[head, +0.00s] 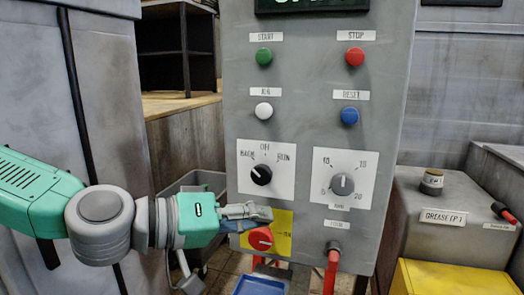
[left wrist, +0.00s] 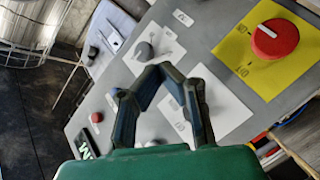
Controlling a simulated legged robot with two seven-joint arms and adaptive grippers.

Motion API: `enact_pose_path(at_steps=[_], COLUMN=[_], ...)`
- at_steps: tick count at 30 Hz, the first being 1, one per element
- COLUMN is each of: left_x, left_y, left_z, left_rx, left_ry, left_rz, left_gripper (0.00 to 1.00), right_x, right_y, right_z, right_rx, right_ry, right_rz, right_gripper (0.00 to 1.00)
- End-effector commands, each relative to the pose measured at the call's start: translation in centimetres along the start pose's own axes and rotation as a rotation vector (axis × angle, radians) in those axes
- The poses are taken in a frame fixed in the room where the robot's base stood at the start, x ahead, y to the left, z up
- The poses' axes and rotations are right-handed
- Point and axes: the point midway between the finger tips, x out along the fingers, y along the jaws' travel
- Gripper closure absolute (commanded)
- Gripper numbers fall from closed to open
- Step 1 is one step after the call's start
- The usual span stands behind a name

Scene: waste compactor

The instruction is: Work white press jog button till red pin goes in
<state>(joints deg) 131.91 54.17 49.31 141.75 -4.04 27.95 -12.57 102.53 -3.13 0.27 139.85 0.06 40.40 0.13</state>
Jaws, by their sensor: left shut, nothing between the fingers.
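The white jog button (head: 263,110) is on the grey control panel, under the JOG label and below the green START button (head: 264,56). My left gripper (head: 264,213) is shut and empty in front of the lower left of the panel, well below the white button. It overlaps the yellow plate with a red knob (head: 261,239). In the left wrist view the closed fingers (left wrist: 163,72) point towards the panel, with the red knob (left wrist: 275,38) to their right. A red rod-like part (head: 332,270) hangs under a grey fitting at the panel's lower right; I cannot tell whether it is the pin.
Other controls are the red STOP button (head: 355,56), blue RESET button (head: 350,116), black selector (head: 261,174) and grey dial (head: 342,184). A grease unit (head: 440,218) and yellow box (head: 450,278) stand at the right. The space before the upper panel is clear.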

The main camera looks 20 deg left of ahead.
Motion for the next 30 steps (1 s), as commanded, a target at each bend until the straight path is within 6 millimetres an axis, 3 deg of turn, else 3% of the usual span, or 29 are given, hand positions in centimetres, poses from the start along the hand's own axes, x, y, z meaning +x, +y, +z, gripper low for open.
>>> enact_pose_path(at_steps=[1, 6, 12, 30], left_x=[-0.8, -3.3, -5.2, -4.9], left_y=[1.9, 6.4, 9.1, 9.1], left_z=[-1.9, -6.1, -8.5, -9.3], left_rx=[0.013, 0.056, 0.088, 0.093], left_ry=[0.037, 0.127, 0.184, 0.194], left_rz=[0.035, 0.126, 0.182, 0.190], left_gripper=[1.00, 1.00, 1.00, 1.00], right_x=[-0.6, -1.3, -1.7, -1.4], right_y=[0.0, 0.0, 0.0, 0.0], right_z=[0.0, -0.1, -0.1, -0.1], right_rx=[0.000, 0.000, 0.000, 0.000], right_ry=[0.000, 0.000, 0.000, 0.000], right_rz=[0.000, 0.000, 0.000, 0.000], right_gripper=[1.00, 1.00, 1.00, 1.00])
